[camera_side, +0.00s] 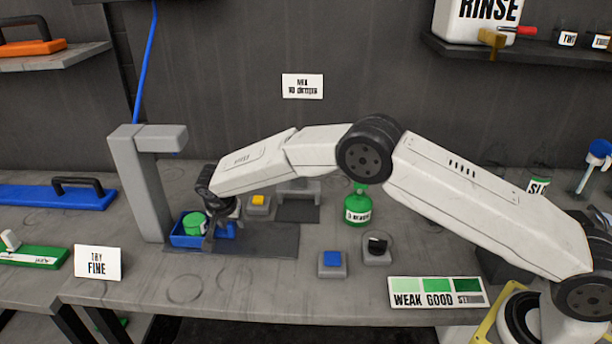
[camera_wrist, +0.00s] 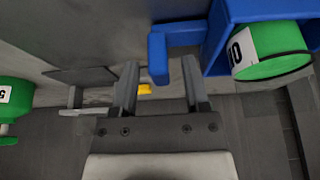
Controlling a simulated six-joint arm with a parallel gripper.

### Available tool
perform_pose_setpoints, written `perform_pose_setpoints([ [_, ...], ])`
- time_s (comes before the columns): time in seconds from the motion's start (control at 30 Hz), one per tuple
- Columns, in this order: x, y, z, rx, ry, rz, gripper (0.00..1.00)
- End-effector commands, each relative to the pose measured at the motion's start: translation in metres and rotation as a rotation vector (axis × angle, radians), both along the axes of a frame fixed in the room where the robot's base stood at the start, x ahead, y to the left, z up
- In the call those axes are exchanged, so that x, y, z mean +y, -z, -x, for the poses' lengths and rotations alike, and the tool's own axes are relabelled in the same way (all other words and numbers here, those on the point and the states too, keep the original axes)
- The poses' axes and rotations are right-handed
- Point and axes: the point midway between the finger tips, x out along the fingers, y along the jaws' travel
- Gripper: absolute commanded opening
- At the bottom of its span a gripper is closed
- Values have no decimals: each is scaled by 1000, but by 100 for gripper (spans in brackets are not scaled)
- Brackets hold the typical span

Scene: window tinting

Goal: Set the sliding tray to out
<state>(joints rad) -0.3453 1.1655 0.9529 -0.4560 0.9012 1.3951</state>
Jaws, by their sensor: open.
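The sliding tray is a small blue tray (camera_side: 187,241) on a dark base plate (camera_side: 262,244), below a grey overhanging post. A green container (camera_side: 194,222) sits in it. In the wrist view the blue tray wall (camera_wrist: 217,50) is at upper right, with the green container (camera_wrist: 270,50) inside. A blue handle (camera_wrist: 158,58) sticks out from the tray. My gripper (camera_wrist: 159,66) is open, with a finger on each side of the handle's end; I cannot tell if either touches it. In the side view my gripper (camera_side: 220,228) is low at the tray's right and hides its handle.
The grey post (camera_side: 143,185) stands behind and left of the tray. A yellow button (camera_side: 258,200), green bottle (camera_side: 357,207), blue button (camera_side: 332,260) and black knob (camera_side: 377,245) are to the right. The bench front is mostly clear.

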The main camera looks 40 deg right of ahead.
Motion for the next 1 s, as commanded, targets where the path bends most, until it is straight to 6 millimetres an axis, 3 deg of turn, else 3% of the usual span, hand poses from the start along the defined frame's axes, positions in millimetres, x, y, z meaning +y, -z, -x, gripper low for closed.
perform_pose_setpoints([
  [0.47, -3, 11, -3, 0, -1, 0, 59],
  [0.5, -3, 11, -3, 0, -1, 0, 56],
  [0.67, -3, 11, -3, 0, -1, 0, 5],
  [0.7, -3, 11, -3, 0, -1, 0, 0],
  [1.0, -3, 11, -3, 0, -1, 0, 0],
])
